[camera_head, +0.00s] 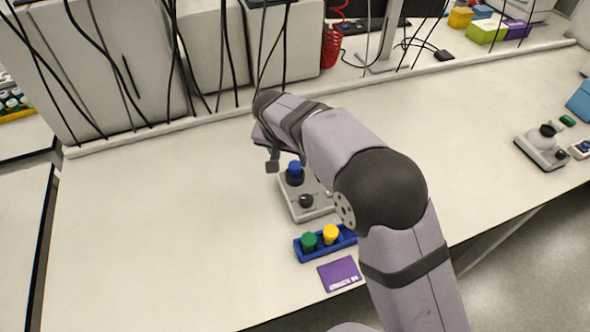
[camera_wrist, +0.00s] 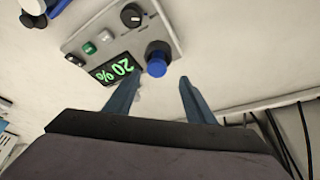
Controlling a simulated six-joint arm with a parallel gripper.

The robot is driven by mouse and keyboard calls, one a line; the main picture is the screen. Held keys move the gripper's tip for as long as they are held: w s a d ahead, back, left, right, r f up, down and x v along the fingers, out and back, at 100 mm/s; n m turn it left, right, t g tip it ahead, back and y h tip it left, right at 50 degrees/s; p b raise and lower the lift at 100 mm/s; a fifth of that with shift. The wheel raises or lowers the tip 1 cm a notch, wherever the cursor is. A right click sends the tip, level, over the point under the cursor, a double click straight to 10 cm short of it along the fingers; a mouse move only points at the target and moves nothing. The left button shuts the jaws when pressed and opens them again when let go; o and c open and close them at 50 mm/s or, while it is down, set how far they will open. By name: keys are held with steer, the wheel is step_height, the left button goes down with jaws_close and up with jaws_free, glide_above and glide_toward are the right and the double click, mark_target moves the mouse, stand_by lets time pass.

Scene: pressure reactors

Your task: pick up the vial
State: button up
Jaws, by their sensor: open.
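A vial with a blue cap (camera_head: 295,167) stands upright in a dark socket of a grey device (camera_head: 285,196). In the wrist view the blue cap (camera_wrist: 157,64) is just beyond my fingertips, roughly between them. My gripper (camera_wrist: 160,77) is open and empty, with its two fingers apart. In the head view my gripper (camera_head: 272,164) is just left of the blue-capped vial, partly hidden by my own wrist. A green cap (camera_head: 309,240) and a yellow cap (camera_head: 330,234) show in a blue rack (camera_head: 312,254) in front of the device.
The device carries a black knob (camera_wrist: 131,15), small buttons and a display (camera_wrist: 115,68) reading 20%. A purple card (camera_head: 340,274) lies before the rack. Large pale cabinets (camera_head: 110,60) with black cables stand behind. Another device (camera_head: 540,152) is far right. The bench to the left is clear.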

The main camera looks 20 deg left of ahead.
mark_target(295, 165)
steer(key=shift+w+d+f+p, duration=0.15)
steer(key=shift+f+p, duration=0.1)
steer(key=shift+p, duration=0.15)
steer(key=shift+p+x, duration=1.2)
steer(key=shift+x, duration=1.15)
steer(key=shift+d, duration=0.15)
steer(key=c, duration=1.2)
